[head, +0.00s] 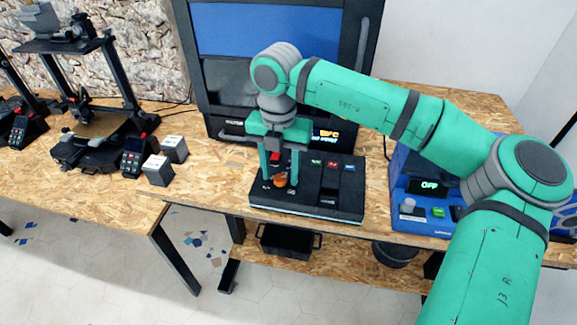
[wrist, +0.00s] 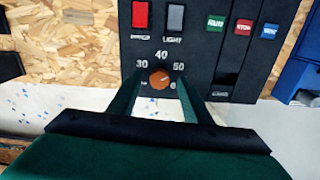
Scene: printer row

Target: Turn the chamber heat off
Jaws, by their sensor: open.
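The black control panel (head: 335,208) lies on the bench in front of the large printer. Its orange-brown knob (wrist: 160,78) sits on a dial with 30, 40 and 50 legible; the knob's exact pointing is hard to tell. My gripper (head: 280,184) is open and points down, its two green fingers on either side of the knob (head: 281,180). Whether they touch it I cannot tell. In the wrist view a red switch (wrist: 142,15) and a grey switch (wrist: 175,18) labelled LIGHT lie beyond the dial. The red switch's label is unclear.
Green (wrist: 215,25), red (wrist: 244,27) and blue (wrist: 269,30) buttons lie right of the switches. The large printer (head: 225,95) stands behind, with a small lit display (head: 327,134). A blue unit (head: 440,217) reading OFF stands right. Two small boxes (head: 158,170) sit left.

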